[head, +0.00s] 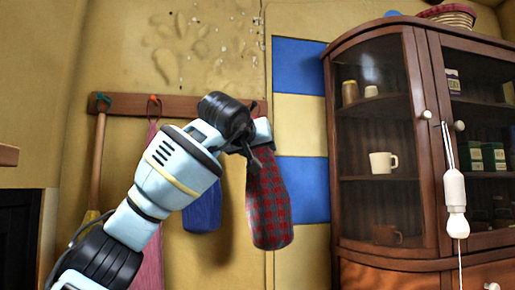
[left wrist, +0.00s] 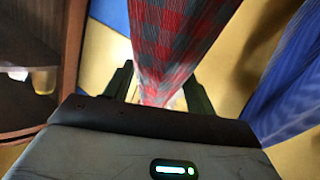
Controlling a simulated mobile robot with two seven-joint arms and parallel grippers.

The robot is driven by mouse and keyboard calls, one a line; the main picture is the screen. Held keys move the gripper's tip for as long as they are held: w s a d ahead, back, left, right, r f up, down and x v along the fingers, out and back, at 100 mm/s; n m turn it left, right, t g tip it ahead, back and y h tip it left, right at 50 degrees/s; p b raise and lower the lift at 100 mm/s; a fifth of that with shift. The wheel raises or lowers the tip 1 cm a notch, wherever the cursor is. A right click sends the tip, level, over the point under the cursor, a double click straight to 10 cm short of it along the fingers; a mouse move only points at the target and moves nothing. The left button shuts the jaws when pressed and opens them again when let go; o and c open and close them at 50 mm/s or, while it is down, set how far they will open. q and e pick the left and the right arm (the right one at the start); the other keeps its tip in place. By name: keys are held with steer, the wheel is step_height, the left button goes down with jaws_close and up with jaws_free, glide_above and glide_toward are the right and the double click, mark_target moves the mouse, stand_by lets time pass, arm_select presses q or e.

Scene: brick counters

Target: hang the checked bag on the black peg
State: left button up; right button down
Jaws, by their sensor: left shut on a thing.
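The checked bag (head: 268,205), red and dark grey, hangs down in front of the wall, right of the rail's middle. My left gripper (head: 258,145) is shut on its upper part. In the left wrist view the bag (left wrist: 172,45) runs between the two fingers of the gripper (left wrist: 158,92). The wooden peg rail (head: 130,105) is fixed to the wall behind my left arm. I cannot make out the black peg for certain; my arm and gripper cover much of the rail's right part. My right gripper is not in view.
A broom (head: 97,160) hangs at the rail's left end, a pink cloth (head: 150,245) beside it. A blue bag (head: 203,212) hangs just left of the checked bag. A glass-fronted wooden cabinet (head: 350,250) stands close on the right. A white pull-cord handle (head: 455,192) hangs before it.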

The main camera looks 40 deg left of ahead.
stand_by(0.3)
arm_select(q)
steer(key=o, duration=1.1)
steer(key=shift+s, duration=0.1)
steer(key=shift+v, duration=3.85)
